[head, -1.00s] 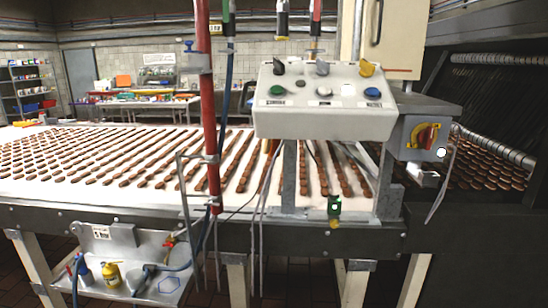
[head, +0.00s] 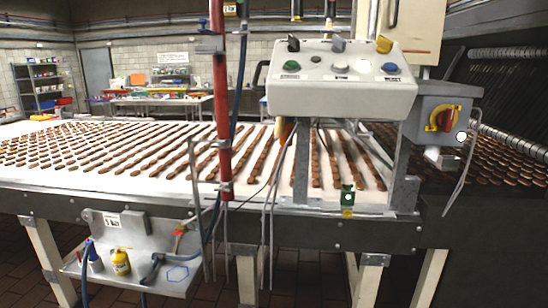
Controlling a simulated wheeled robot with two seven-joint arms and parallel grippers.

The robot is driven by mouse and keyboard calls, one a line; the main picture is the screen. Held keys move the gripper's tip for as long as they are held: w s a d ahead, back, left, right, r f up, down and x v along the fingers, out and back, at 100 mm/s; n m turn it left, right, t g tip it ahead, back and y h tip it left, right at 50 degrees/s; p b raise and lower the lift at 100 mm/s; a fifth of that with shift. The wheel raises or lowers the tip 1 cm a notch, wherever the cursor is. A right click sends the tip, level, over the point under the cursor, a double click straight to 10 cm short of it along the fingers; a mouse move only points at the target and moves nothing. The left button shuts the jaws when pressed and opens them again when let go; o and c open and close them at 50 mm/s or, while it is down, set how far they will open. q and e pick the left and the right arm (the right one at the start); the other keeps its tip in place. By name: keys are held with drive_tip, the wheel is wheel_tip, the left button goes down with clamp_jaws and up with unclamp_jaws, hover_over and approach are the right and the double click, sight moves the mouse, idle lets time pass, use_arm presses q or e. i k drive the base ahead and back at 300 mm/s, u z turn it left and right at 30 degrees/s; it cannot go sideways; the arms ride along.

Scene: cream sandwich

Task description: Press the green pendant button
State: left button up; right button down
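The white control box (head: 340,98) stands on grey posts at the conveyor's front edge. On its sloped face is a green button (head: 292,66) at the left, a white button (head: 340,69) in the middle and a blue button (head: 390,68) at the right. Dark, grey and yellow knobs sit along its top edge. A small green unit (head: 347,196) is mounted lower, on the conveyor's front rail. Neither of my grippers shows in the head view, and nothing touches the green button.
A conveyor (head: 120,180) with rows of brown biscuits spans the front. A red post (head: 220,110) with hoses stands left of the box. A grey switch box with a red-yellow rotary switch (head: 442,118) is at the right. A metal shelf (head: 140,270) holds a yellow bottle (head: 121,262).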

sight(290, 64)
drive_tip(key=u, duration=1.8)
drive_tip(key=i, duration=1)
drive_tip(key=z, duration=2.55)
